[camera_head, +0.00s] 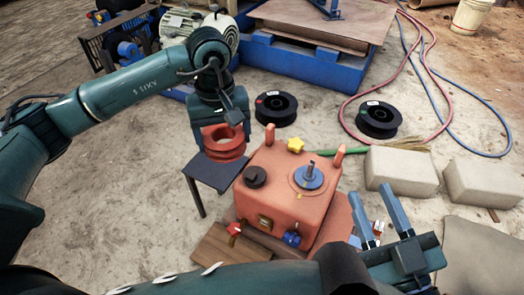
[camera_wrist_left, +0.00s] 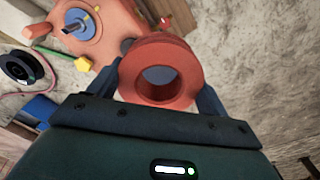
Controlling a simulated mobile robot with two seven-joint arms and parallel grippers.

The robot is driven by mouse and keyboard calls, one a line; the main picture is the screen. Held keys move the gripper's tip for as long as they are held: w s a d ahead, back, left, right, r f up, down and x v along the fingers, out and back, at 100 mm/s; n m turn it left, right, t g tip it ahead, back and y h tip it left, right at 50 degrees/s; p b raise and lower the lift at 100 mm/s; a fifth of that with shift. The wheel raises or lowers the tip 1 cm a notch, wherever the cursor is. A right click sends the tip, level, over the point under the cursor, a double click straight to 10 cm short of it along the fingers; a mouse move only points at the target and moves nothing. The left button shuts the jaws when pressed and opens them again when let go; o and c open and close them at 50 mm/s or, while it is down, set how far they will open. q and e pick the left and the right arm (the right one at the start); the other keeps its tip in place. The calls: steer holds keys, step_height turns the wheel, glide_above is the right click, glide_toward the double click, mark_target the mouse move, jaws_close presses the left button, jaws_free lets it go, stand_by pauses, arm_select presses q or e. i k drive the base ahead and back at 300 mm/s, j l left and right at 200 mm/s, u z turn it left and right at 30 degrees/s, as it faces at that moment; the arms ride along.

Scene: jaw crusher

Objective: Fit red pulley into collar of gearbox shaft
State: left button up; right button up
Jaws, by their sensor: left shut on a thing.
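The red pulley (camera_head: 224,147) is a grooved ring with a round bore. My left gripper (camera_head: 221,133) is shut on it, with a finger on each side in the left wrist view (camera_wrist_left: 160,50). The pulley is over a small dark stand (camera_head: 222,174); I cannot tell whether it touches. The orange gearbox (camera_head: 275,205) stands right of it. On its top is a blue collar (camera_head: 308,180) with a grey upright shaft (camera_head: 311,168), and nothing sits on them. My right gripper (camera_head: 384,208) is open and empty, right of the gearbox.
Two black spools (camera_head: 379,119), pale blocks (camera_head: 402,172) and hoses lie behind and to the right.

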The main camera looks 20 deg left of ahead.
mark_target(309, 176)
steer(key=k+l+z, duration=0.2)
steer(key=k, duration=0.45)
steer(key=j+z, duration=0.15)
steer(key=z, duration=0.85)
steer(key=i+j, duration=0.1)
steer(key=j, duration=0.45)
steer(key=i+j+z, duration=0.1)
steer(key=j, duration=0.45)
